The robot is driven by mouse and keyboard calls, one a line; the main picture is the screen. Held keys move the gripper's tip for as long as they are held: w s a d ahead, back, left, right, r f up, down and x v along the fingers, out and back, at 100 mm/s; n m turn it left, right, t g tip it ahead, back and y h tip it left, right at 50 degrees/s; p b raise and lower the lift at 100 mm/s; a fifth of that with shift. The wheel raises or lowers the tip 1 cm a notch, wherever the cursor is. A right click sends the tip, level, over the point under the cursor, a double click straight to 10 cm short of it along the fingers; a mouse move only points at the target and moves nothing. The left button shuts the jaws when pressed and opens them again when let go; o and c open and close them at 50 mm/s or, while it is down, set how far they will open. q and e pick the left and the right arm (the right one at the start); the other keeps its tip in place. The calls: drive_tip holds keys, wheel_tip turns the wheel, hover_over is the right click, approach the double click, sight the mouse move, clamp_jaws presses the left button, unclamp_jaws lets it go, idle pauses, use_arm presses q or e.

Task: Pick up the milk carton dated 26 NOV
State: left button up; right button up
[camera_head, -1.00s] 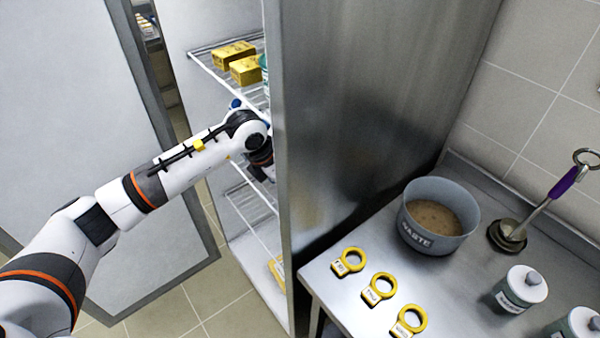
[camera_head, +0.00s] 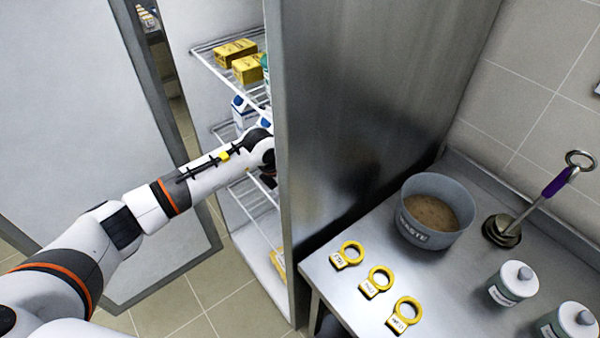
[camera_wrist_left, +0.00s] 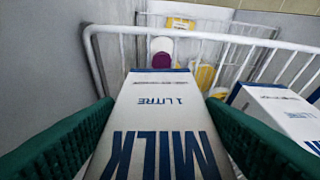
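A white milk carton with blue lettering "MILK" and "1 LITRE" (camera_wrist_left: 160,110) fills the middle of the left wrist view. My left gripper (camera_wrist_left: 158,105) has its green fingers on either side of this carton, close to its sides. I cannot tell whether they press on it. A second blue-and-white carton (camera_wrist_left: 275,108) stands to its right. In the head view a blue-and-white carton (camera_head: 241,112) shows on a fridge shelf, left of my wrist; the left gripper's fingers are hidden there. No date is readable. My right gripper is not in view.
The fridge side wall (camera_head: 370,110) blocks the view on the right; the open door (camera_head: 90,130) is on the left. Yellow boxes (camera_head: 236,52) sit on the upper wire shelf. The counter holds a waste pot (camera_head: 428,235), several yellow rings and lidded jars.

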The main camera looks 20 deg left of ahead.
use_arm(q)
drive_tip(key=c, duration=1.2)
drive_tip(key=shift+w+r, duration=0.15)
drive_tip(key=shift+w, duration=0.05)
